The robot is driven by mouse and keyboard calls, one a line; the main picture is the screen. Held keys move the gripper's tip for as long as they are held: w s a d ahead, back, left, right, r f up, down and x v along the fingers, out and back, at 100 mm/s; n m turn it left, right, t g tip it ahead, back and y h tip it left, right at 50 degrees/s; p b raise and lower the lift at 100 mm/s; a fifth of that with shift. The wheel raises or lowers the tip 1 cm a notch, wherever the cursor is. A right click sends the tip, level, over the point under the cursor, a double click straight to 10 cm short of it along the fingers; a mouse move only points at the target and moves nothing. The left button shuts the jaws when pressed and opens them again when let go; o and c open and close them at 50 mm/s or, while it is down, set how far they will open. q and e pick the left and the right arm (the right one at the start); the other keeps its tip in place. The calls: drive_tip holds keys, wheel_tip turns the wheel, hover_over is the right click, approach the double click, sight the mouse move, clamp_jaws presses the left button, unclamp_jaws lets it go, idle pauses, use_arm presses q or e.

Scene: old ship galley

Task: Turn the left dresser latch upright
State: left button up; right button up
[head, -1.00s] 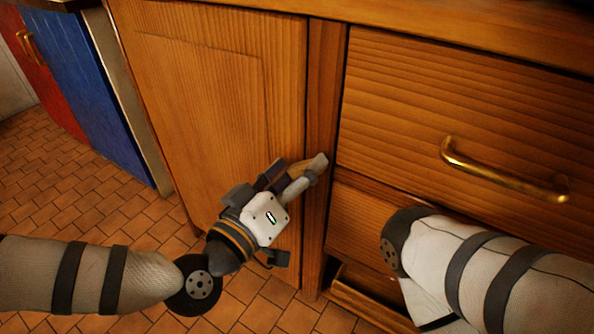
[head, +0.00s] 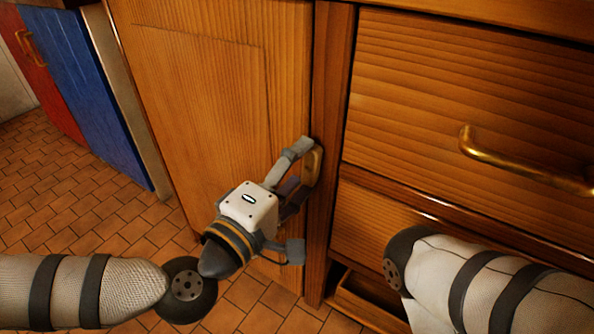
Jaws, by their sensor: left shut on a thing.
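The left dresser latch (head: 314,165) is a small tan wooden piece at the right edge of the wooden cupboard door (head: 215,85), by the upright post. It stands close to upright, partly hidden behind the grey fingers. My left gripper (head: 302,168) is shut on the latch, its white body below and to the left of it. My right arm is in view at the lower right, but its gripper is out of the picture.
A drawer with a brass handle (head: 535,170) is right of the post (head: 330,130). Below, a lower drawer (head: 365,300) seems to stand partly open near my right arm. Blue (head: 85,95) and red cabinets stand at the left; the tiled floor (head: 80,200) is clear.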

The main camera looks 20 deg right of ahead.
use_arm(q)
drive_tip(key=shift+n, duration=0.6)
drive_tip(key=o, duration=1.2)
drive_tip(key=shift+c, duration=0.2)
drive_tip(key=v, duration=1.2)
